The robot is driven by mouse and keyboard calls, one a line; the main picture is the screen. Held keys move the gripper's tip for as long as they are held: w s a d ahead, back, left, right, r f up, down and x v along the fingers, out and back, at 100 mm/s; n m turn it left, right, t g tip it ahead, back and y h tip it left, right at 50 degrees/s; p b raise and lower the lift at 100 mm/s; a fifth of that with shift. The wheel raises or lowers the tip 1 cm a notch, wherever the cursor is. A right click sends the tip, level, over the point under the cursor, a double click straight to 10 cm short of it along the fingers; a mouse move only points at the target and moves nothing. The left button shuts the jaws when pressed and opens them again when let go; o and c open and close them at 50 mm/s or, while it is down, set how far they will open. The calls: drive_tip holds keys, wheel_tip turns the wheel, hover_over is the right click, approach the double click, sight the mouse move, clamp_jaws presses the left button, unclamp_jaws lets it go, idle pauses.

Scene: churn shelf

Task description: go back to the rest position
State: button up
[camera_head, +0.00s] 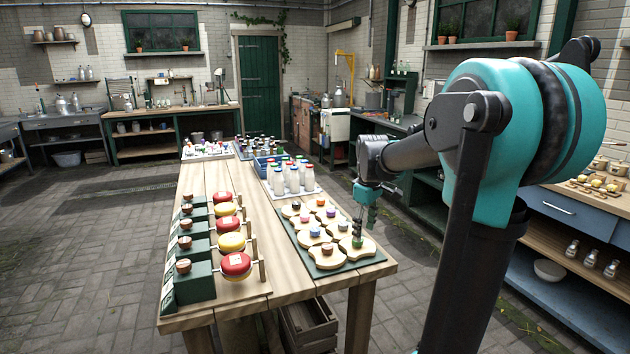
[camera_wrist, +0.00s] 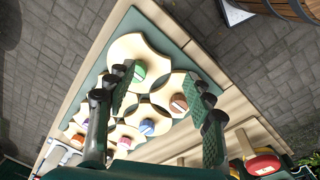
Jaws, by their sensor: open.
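My gripper (camera_head: 360,238) is open and empty. It hangs down over the near right part of the wooden table (camera_head: 290,306), above a dark green board (camera_head: 350,265) with pale scalloped pieces (camera_head: 326,258). In the wrist view my gripper's fingers (camera_wrist: 160,88) are spread apart, with a green-topped round item (camera_wrist: 138,72) and a brown-topped one (camera_wrist: 179,104) beyond them. I cannot tell how high the fingertips are above the board.
A row of dark green blocks (camera_head: 193,288) with red and yellow discs (camera_head: 236,265) stands along the table's left side. White bottles (camera_head: 293,180) stand in a tray behind the board. A counter with blue drawers (camera_head: 575,212) is at the right. The floor (camera_head: 80,250) at left is clear.

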drive_tip(key=s+f+m+t, duration=0.1)
drive_tip(key=s+f+m, duration=0.3)
drive_tip(key=s+f, duration=0.4)
drive_tip(key=s+f+m+t, duration=0.2)
drive_tip(key=s+f+m, duration=0.3)
drive_tip(key=s, duration=0.7)
wheel_tip(320, 180, down, 3)
drive_tip(key=shift+s+d+r, duration=0.1)
drive_tip(key=shift+s+d, duration=0.1)
drive_tip(key=shift+s, duration=0.2)
drive_tip(key=shift+w, duration=0.1)
